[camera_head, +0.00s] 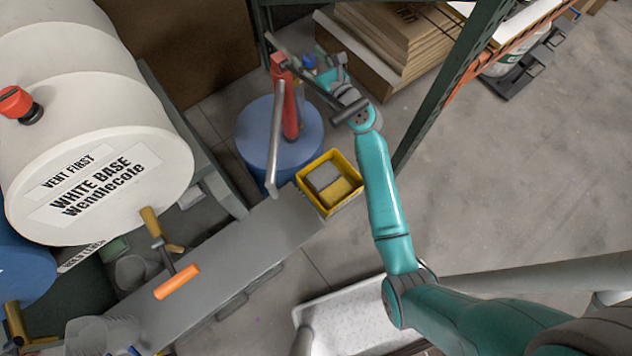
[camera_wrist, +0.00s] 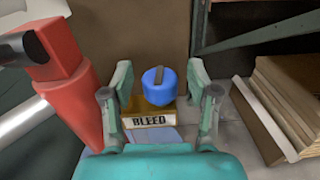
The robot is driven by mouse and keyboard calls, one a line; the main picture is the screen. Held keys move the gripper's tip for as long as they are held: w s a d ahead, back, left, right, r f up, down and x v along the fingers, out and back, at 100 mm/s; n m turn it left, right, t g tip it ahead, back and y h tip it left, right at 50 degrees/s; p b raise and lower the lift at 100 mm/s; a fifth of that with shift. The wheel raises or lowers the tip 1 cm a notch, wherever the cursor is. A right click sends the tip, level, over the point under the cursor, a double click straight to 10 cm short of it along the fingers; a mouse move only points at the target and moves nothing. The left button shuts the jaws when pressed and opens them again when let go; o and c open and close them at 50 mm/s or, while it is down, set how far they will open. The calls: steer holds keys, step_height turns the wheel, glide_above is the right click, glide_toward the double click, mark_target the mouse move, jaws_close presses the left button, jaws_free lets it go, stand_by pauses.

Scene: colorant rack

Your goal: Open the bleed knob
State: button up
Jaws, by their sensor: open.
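The bleed knob (camera_wrist: 158,90) is a round blue knob with a dark bar across its top, on a brass block in the wrist view. A white label (camera_wrist: 150,121) reading "BLEED" is on the front of the block. The knob (camera_head: 309,61) is small and partly crowded by my gripper in the head view. My gripper (camera_wrist: 160,78) is open, with one finger to the left and one to the right of the knob. I see gaps on both sides of it. Whether the fingertips are level with the knob in depth I cannot tell.
A red pump (camera_head: 289,105) with a long grey handle (camera_head: 277,140) stands on a blue drum (camera_head: 252,130), close left of my gripper. Stacked boards (camera_head: 400,40) and a green rack post (camera_head: 440,95) are to the right. A yellow bin (camera_head: 347,207) sits below.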

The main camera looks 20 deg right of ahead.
steer(key=shift+m+h, duration=0.6)
steer(key=shift+h, duration=0.3)
